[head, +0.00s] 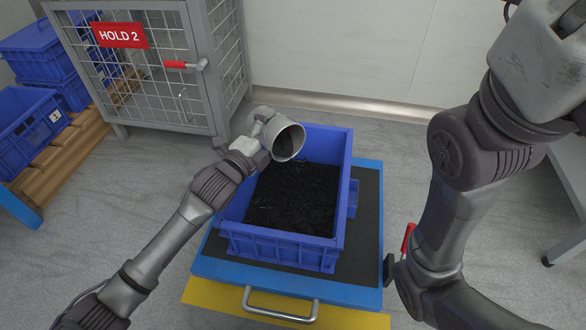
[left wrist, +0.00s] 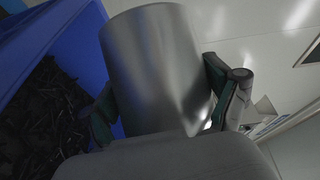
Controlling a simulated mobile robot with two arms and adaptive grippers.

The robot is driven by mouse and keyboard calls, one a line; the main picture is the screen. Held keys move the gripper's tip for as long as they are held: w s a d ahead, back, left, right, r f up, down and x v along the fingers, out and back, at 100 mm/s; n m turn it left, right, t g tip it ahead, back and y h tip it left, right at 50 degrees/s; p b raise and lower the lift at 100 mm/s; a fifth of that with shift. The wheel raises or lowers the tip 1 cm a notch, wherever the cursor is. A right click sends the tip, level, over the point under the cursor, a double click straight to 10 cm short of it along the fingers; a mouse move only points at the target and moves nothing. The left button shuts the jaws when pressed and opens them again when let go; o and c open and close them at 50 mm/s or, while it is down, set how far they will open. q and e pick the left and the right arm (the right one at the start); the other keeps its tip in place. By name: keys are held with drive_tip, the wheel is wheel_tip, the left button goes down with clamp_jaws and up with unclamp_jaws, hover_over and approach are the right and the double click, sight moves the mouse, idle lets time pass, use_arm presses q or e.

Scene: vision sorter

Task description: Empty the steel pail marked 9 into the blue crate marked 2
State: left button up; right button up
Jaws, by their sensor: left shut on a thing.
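The steel pail (head: 289,143) is tilted over the back of the blue crate, its open mouth turned toward the camera and the crate. Its inside looks dark, and I cannot tell how much is in it. My left gripper (head: 262,122) is shut on the pail; in the left wrist view the fingers sit on either side of the plain metal wall (left wrist: 155,65). The blue crate (head: 285,250) stands below, with a layer of black pieces inside. It also shows in the left wrist view (left wrist: 75,35). No number is readable on pail or crate.
The crate sits on a dark-topped blue cart (head: 366,235) with a metal handle. A wire cage with a red HOLD 2 sign (head: 120,35) stands behind left. Other blue crates (head: 25,125) rest on a wooden pallet at the left. Grey floor is clear around the cart.

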sight(284, 118)
use_arm(q)
drive_tip(key=shift+s+d+r+m+t, duration=0.15)
drive_tip(key=shift+s+r+m+t, duration=0.1)
drive_tip(key=shift+r+m, duration=0.3)
drive_tip(key=shift+s+d+r+m+t, duration=0.15)
drive_tip(key=shift+r+m+t, duration=0.15)
drive_tip(key=shift+m, duration=0.35)
idle(1.0)
drive_tip(key=shift+s+d+r+m+t+h+b, duration=0.15)
drive_tip(key=shift+s+d+r+m+h, duration=0.15)
drive_tip(key=shift+m, duration=0.4)
drive_tip(key=shift+s+d+r+m+t+h+b, duration=0.15)
drive_tip(key=shift+s+r+m+h, duration=0.15)
drive_tip(key=shift+m, duration=0.4)
idle(0.7)
